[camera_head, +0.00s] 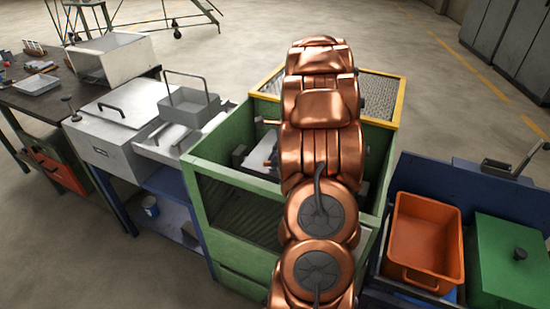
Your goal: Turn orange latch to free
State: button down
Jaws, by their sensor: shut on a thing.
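My copper-coloured arm runs up the middle of the head view and covers much of the green open-topped cabinet (232,254). My gripper is hidden behind the arm, so its fingers and whatever is between them do not show. A small orange-brown bar (267,122) sticks out to the left of the arm inside the cabinet; I cannot tell if it is the orange latch. No other part that could be the latch is visible. A pale plate (260,154) and dark fittings lie below the bar, partly covered by the arm.
A grey bench with a lidded box (118,112) and a handled tray (188,106) adjoins the cabinet's left. An orange bin (425,240) and a green lidded box (508,262) stand right. A yellow-edged mesh panel (380,94) is behind.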

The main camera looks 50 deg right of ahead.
jog(key=shift+n, duration=0.3)
jog(key=shift+w+d+n+g, duration=0.15)
jog(key=shift+n+g, duration=0.15)
jog(key=shift+n, duration=0.2)
jog(key=n+g+y+b, duration=0.1)
jog(key=n, duration=0.3)
jog(key=shift+w+f, duration=0.1)
jog(key=shift+w, duration=0.05)
jog(key=shift+n+g+b, duration=0.35)
jog(key=shift+n+g, duration=0.15)
jog(key=shift+n, duration=0.5)
jog(key=shift+w+n+g+b, duration=0.1)
jog(key=shift+n+g+b, duration=0.65)
jog(key=shift+n, duration=1.15)
jog(key=c, duration=1.2)
grip_release()
jog(key=shift+o, duration=0.2)
